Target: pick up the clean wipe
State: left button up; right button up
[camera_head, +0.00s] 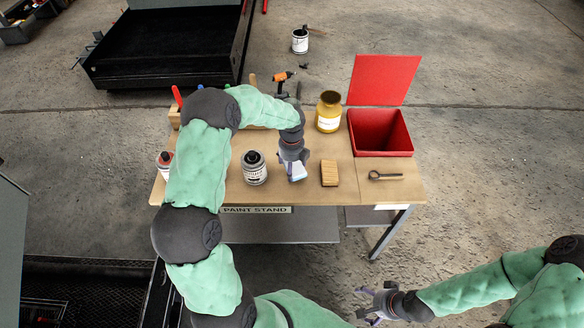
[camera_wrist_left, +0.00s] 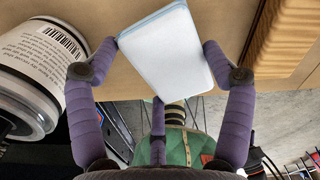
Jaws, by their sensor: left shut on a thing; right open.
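The clean wipe, a folded white pad with a pale blue edge, shows in the left wrist view (camera_wrist_left: 168,52) and as a small white piece in the head view (camera_head: 297,171). My left gripper (camera_head: 293,166) is shut on the wipe, with its purple fingers on both sides of it in the left wrist view (camera_wrist_left: 160,60). The wipe is over the front part of the paint stand; I cannot tell how far it is above the top. My right gripper (camera_head: 372,303) is open and empty, low in front of the stand, at the lower right.
On the stand (camera_head: 310,190) are a labelled can (camera_head: 254,168), a wooden block (camera_head: 329,173), a ring-ended metal tool (camera_head: 385,175), a yellow jar (camera_head: 329,112) and an open red bin (camera_head: 381,133). A drill-like tool (camera_head: 283,76) lies at the back. My left arm hides the stand's left part.

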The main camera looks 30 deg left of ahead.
pick_arm(q)
jog(key=s+d+r+p, duration=0.1)
jog(key=s+r+p, duration=0.1)
jog(key=s+r, duration=0.2)
notch_tip(320, 180, up, 2)
jog(key=shift+s+r, duration=0.15)
jog(key=shift+s, duration=0.25)
jog(key=s+r, duration=0.1)
jog(key=s, duration=0.1)
jog(key=s+d+r+p, duration=0.1)
jog(key=s, duration=0.2)
jog(key=s+d+r+p, duration=0.1)
jog(key=s, duration=0.2)
jog(key=shift+s+d, duration=0.25)
jog(key=w+d+n, duration=0.2)
jog(key=d+n, duration=0.2)
jog(key=n, duration=0.4)
jog(key=w+d+n, duration=0.2)
jog(key=d+n, duration=0.1)
jog(key=n, duration=0.5)
jog(key=w+d+n, duration=0.3)
jog(key=d+n, duration=0.1)
jog(key=n, duration=0.5)
jog(key=shift+d+f, duration=0.2)
jog(key=shift+d, duration=0.15)
